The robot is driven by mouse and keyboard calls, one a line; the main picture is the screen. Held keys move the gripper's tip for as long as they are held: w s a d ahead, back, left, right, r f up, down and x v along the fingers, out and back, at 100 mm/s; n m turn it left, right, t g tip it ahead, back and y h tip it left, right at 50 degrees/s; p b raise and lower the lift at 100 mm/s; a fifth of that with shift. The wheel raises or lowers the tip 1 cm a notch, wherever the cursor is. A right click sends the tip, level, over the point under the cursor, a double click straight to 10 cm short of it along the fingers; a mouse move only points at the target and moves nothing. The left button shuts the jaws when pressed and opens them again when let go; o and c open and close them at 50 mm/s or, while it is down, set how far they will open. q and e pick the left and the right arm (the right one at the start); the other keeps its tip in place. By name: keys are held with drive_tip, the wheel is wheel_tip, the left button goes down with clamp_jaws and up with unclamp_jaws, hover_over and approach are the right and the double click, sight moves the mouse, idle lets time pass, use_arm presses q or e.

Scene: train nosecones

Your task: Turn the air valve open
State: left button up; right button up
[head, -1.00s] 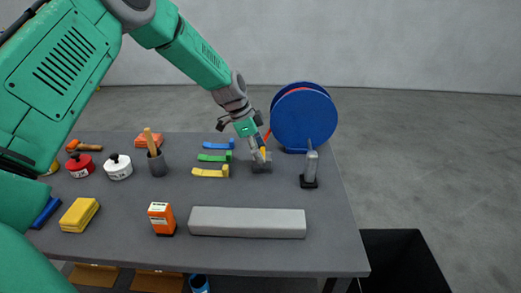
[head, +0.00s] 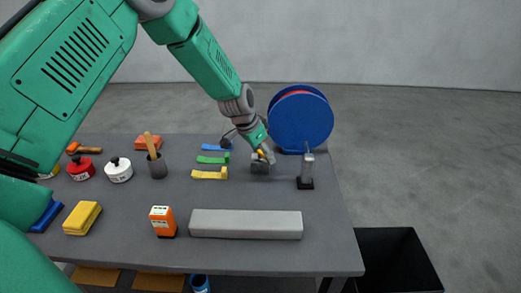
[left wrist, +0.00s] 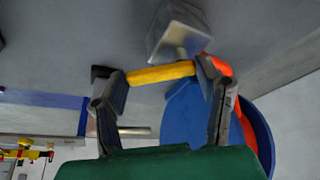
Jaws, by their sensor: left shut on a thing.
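The air valve (head: 260,168) is a small grey block on the table, left of the blue hose reel. Its yellow handle (left wrist: 160,74) lies across between the two fingers in the left wrist view, with the grey valve body (left wrist: 178,32) beyond it. My left gripper (head: 264,154) is at the valve and shut on the yellow handle, one finger at each end. It also shows in the left wrist view (left wrist: 162,82). In the head view the gripper hides part of the handle. My right gripper is not in view.
The blue reel (head: 302,122) stands close behind the valve. A grey upright device (head: 307,167) is to its right. Blue, green and yellow (head: 210,174) pieces lie left. A long grey block (head: 246,224) lies in front. A black bin (head: 399,258) stands beyond the table's right edge.

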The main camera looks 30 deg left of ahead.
use_arm(q)
drive_tip(key=n, duration=0.2)
drive_tip(key=w+n+y+p, duration=0.1)
drive_tip(key=n+y+p, duration=0.1)
drive_tip(key=n, duration=0.1)
drive_tip(key=shift+w+d+r+n+t, duration=0.3)
drive_tip(key=shift+w+r, duration=0.05)
drive_tip(key=shift+w+n+y+p, duration=0.25)
drive_tip(key=shift+n+y+p, duration=0.25)
drive_tip(key=shift+n, duration=0.7)
drive_tip(key=shift+w+n+y, duration=0.2)
drive_tip(key=shift+n+y, duration=0.2)
drive_tip(key=shift+n, duration=0.8)
drive_tip(key=shift+a, duration=0.1)
drive_tip(key=o, duration=1.2)
drive_tip(key=shift+c, duration=0.2)
drive_tip(key=shift+f, duration=0.25)
